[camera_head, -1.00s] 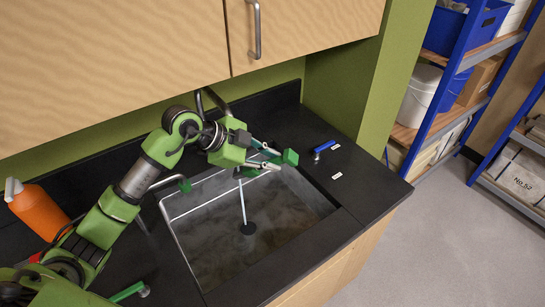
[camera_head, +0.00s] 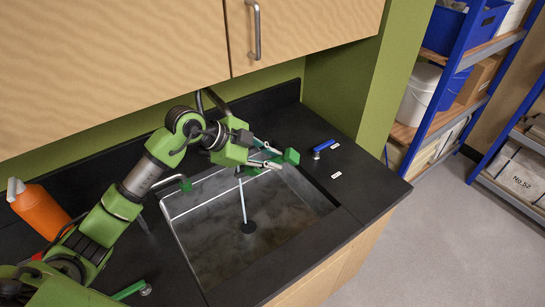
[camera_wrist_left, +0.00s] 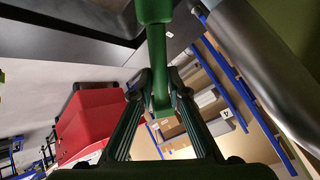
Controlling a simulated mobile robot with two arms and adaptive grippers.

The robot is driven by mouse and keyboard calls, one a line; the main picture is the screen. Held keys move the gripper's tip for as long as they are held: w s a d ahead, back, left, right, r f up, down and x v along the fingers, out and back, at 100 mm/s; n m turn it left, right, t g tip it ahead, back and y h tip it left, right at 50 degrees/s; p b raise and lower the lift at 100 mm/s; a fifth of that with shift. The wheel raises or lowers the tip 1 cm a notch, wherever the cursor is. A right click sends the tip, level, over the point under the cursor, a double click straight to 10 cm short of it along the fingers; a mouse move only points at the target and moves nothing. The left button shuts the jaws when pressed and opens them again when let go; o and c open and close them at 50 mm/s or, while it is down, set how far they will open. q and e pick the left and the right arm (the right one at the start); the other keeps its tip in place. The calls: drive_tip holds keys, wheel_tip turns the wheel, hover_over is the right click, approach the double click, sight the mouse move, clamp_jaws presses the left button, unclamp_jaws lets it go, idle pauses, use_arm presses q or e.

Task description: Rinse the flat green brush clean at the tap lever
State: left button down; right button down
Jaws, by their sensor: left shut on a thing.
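My left gripper (camera_head: 270,160) is over the back of the sink (camera_head: 205,250), shut on the flat green brush (camera_head: 291,156). The green block of the brush shows just beyond the fingertips, above the sink's back right edge. In the left wrist view, a green bar of the brush (camera_wrist_left: 158,60) stands between the two dark fingers (camera_wrist_left: 160,98). A thin pale water stream (camera_head: 243,200) runs down to the dark drain (camera_head: 248,228), beginning beside the gripper. I cannot tell whether it touches the brush. A blue tap lever (camera_head: 325,145) is right of the gripper. The brush's bristles are not clear.
A green lever (camera_head: 130,290) is at the counter's left front. A grey bent pipe with a green end (camera_head: 184,184) stands at the sink's left edge. An orange bottle (camera_head: 38,212) is at far left. Wooden cabinets (camera_head: 110,60) hang above.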

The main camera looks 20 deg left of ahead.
use_arm(q)
drive_tip(key=shift+s+a, duration=0.25)
drive_tip(key=shift+s, duration=0.15)
drive_tip(key=shift+r, duration=0.1)
drive_tip(key=s+d+r+p, duration=0.3)
drive_tip(key=s+d, duration=0.2)
drive_tip(key=s, duration=0.6)
drive_tip(key=shift+w+f, duration=0.1)
idle(0.5)
